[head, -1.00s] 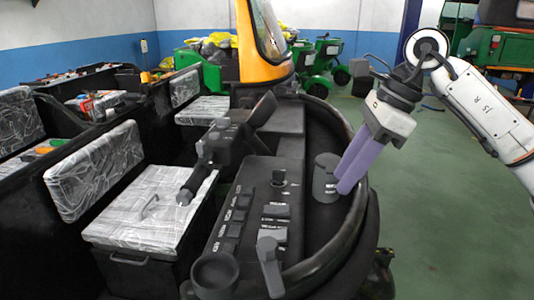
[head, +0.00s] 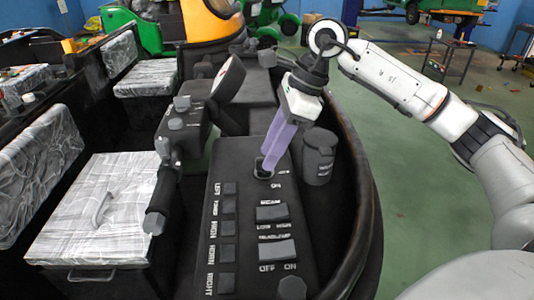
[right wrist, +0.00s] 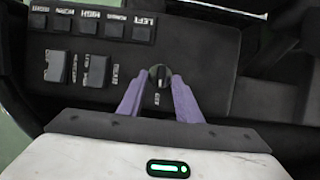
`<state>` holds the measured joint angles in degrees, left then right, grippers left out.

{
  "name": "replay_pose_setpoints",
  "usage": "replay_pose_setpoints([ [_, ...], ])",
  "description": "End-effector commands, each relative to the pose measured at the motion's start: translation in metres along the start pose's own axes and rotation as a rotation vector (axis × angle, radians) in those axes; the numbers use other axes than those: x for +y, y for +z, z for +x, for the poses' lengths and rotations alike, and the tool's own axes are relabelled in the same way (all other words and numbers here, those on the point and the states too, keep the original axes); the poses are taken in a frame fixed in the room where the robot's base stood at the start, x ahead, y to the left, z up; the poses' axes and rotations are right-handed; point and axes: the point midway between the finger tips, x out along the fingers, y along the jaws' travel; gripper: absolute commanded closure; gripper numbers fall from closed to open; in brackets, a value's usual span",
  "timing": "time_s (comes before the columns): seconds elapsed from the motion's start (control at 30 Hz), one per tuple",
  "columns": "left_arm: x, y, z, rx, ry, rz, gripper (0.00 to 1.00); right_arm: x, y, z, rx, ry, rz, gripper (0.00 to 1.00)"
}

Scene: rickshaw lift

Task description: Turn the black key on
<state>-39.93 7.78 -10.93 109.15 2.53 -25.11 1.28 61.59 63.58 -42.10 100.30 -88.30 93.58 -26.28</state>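The black key (right wrist: 160,72) sits in its round socket on the black control panel (right wrist: 210,58) in the right wrist view. Its grip shows as a narrow dark piece standing between the fingertips. My right gripper (right wrist: 160,78) has its two purple fingers apart, one on each side of the key, with a visible gap; I see no firm contact. In the head view my right gripper (head: 266,168) points down at the key socket, and its fingers mostly hide the key. My left gripper is not in view.
A dark lidded cup (head: 319,158) stands right of the fingers. Switches (head: 272,213) and labelled buttons (head: 228,228) lie on the panel in front. A handlebar grip (head: 160,190) is to the left, and a curved black rim (head: 362,190) bounds the right.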

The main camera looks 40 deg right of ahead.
Motion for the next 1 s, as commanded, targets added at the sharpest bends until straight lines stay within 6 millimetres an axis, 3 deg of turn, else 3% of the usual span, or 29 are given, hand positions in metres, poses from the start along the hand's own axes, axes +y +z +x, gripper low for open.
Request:
replay_pose_setpoints([
  [0.2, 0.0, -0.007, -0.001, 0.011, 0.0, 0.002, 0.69, 0.0, 0.0, 0.019, 0.0, 0.0, 0.0, 0.69],
  [0.47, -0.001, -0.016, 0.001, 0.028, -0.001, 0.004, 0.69, 0.0, 0.0, 0.021, -0.001, 0.0, 0.0, 0.69],
  [0.7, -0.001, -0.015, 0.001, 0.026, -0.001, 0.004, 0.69, 0.0, 0.0, 0.021, -0.001, 0.0, 0.0, 1.0],
  [1.0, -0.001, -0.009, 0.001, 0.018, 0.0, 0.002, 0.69, 0.0, 0.0, 0.021, -0.001, -0.009, 0.022, 1.0],
])
